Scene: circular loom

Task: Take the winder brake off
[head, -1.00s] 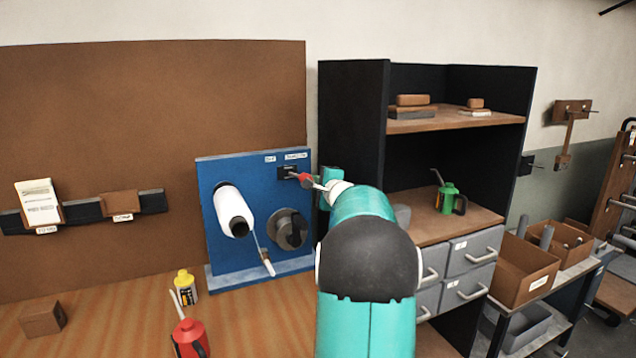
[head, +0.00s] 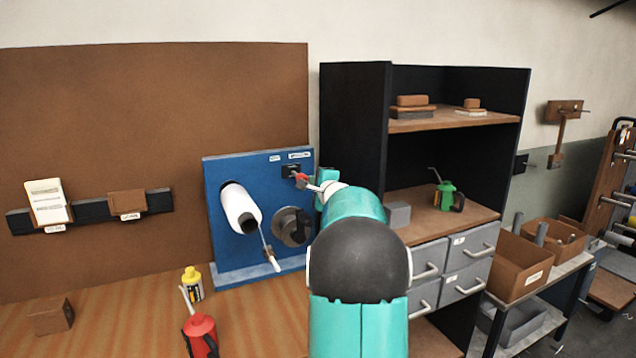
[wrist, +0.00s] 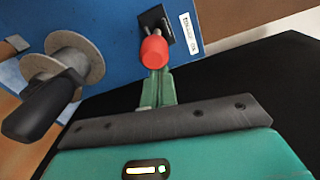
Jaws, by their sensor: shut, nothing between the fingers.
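The winder is a blue panel (head: 228,175) on the bench with a white yarn spool (head: 240,207) and a grey reel (head: 290,228). A lever with a red knob (head: 301,178), likely the brake, sticks out from a black plate (head: 291,171) at the panel's upper right. The knob (wrist: 154,50) and plate (wrist: 155,22) also show in the wrist view. My gripper (head: 317,188) is shut and empty, with its green fingers (wrist: 156,88) right at the knob. The knob hides the fingertips in the wrist view, so I cannot tell whether they touch.
A dark handle (wrist: 45,105) juts from the reel left of my fingers. A black shelf unit (head: 352,120) stands close on the right. A red oil can (head: 201,335) and a yellow bottle (head: 193,284) stand on the bench in front of the panel.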

